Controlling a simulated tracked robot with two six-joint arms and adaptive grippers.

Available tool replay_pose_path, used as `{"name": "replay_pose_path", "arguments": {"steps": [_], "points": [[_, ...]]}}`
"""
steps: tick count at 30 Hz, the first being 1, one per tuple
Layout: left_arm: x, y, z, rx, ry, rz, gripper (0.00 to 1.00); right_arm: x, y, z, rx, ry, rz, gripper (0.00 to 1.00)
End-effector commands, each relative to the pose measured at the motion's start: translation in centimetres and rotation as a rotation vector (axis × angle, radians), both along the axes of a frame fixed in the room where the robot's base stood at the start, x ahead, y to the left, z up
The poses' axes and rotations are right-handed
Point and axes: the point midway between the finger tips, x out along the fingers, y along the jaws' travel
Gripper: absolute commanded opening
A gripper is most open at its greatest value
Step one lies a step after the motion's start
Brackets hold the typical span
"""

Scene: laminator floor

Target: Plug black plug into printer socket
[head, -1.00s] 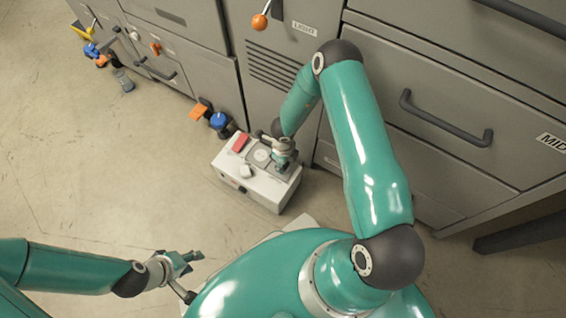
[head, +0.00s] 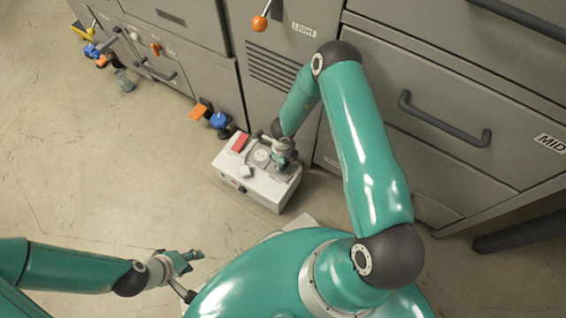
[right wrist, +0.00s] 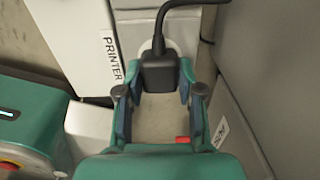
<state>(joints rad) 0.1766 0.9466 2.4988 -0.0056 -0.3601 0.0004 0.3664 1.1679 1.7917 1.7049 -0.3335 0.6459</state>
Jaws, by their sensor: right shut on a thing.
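The black plug (right wrist: 159,72) sits between the fingers of my right gripper (right wrist: 158,82), which is shut on it. Its black cord (right wrist: 158,32) runs up out of the right wrist view. A pale round socket face (right wrist: 175,48) shows partly behind the plug, beside the white panel (right wrist: 85,30) labelled PRINTER. I cannot tell whether the plug's prongs are inside it. In the head view, my right gripper (head: 283,160) is over the white box (head: 262,188), and the plug is hidden there. My left gripper (head: 190,275) is open and empty at the lower left.
The box carries a red block (head: 240,142) and a white knob (head: 246,171). Grey cabinets (head: 440,160) stand close behind and right of it. Blue (head: 218,120) and orange (head: 198,112) parts stick out at the cabinet foot.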

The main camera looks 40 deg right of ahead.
Motion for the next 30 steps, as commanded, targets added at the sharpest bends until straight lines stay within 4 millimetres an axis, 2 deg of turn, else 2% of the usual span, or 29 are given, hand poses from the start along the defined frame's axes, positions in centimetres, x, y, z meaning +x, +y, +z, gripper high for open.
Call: {"name": "replay_pose_path", "arguments": {"steps": [25,26,30], "points": [[0.0,0.0,-0.8,0.0,0.0,0.0,0.4,0.0,0.0,-1.2,0.0,0.0,0.0,0.03],[0.0,0.0,-0.7,0.0,0.0,0.0,0.4,0.0,0.0,-1.1,0.0,0.0,0.0,0.41],[0.0,0.0,-0.7,0.0,0.0,0.0,0.4,0.0,0.0,-1.1,0.0,0.0,0.0,0.65]]}}
